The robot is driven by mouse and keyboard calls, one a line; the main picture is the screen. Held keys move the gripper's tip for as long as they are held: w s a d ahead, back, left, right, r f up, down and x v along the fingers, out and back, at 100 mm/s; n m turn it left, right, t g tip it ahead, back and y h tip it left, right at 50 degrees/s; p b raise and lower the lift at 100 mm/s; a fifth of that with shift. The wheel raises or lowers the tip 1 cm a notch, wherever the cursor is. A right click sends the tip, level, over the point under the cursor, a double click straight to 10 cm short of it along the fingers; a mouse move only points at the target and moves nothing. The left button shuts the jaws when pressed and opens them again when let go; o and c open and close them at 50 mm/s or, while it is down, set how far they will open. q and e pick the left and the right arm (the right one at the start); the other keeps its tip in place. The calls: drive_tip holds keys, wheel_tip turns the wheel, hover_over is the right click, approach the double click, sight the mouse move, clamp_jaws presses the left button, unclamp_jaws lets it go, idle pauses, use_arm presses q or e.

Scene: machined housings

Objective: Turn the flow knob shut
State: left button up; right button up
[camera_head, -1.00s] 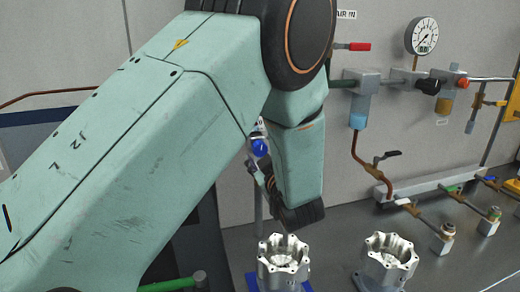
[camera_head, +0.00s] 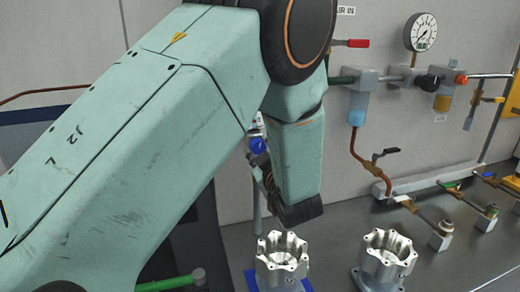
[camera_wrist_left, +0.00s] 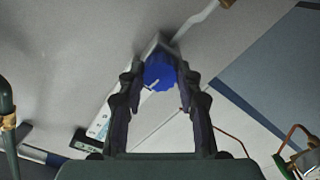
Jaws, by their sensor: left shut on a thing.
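The blue flow knob (camera_wrist_left: 160,76) is between the two dark fingers of my left gripper (camera_wrist_left: 159,70) in the left wrist view. The fingers are shut on it from both sides. A short pale mark shows on the knob's face. In the head view the blue knob (camera_head: 257,145) shows just beyond the fingers (camera_head: 258,158), partly hidden by my left arm. The exact angle of the knob is hard to read there. My right gripper is not in view.
Two silver machined housings (camera_head: 282,258) and (camera_head: 387,258) stand on the grey bench below and right of my left wrist. A pressure gauge (camera_head: 421,32), a red-handled valve (camera_head: 350,43) and copper piping (camera_head: 366,160) are on the wall at right.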

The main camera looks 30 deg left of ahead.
use_arm(q)
drive_tip(key=shift+r, duration=0.1)
drive_tip(key=shift+c, duration=1.3)
drive_tip(key=shift+n+b, duration=0.4)
drive_tip(key=shift+b, duration=0.05)
drive_tip(key=shift+n+b, duration=0.3)
drive_tip(key=shift+n, duration=0.2)
drive_tip(key=shift+r, duration=0.1)
drive_tip(key=o, duration=0.8)
drive_tip(key=shift+c, duration=0.2)
drive_tip(key=o, duration=0.4)
drive_tip(key=shift+w+a+f, duration=0.1)
drive_tip(key=shift+a+f, duration=0.1)
drive_tip(key=shift+d, duration=0.15)
